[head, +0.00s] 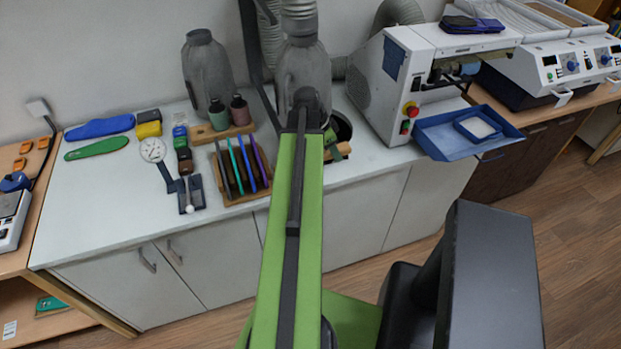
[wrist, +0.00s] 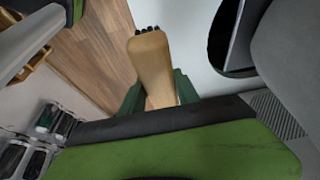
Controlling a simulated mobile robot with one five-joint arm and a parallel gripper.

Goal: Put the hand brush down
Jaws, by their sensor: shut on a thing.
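My gripper (wrist: 157,88) is shut on the hand brush (wrist: 152,62) in the wrist view, with a dark green finger on either side of its pale wooden body. Dark bristle tufts show at the brush's far end. Behind the brush lie the white worktop and, to the left, the wooden floor. In the head view my green arm reaches to the worktop (head: 370,152) and hides most of the gripper. A small piece of wood (head: 340,152) shows just right of the arm, by the front of the worktop. I cannot tell whether the brush touches the worktop.
A dark round opening (wrist: 236,38) lies right of the brush. A wooden rack of coloured tools (head: 240,175) stands left of my arm. A white machine (head: 395,85) with a blue tray (head: 440,138) stands at right.

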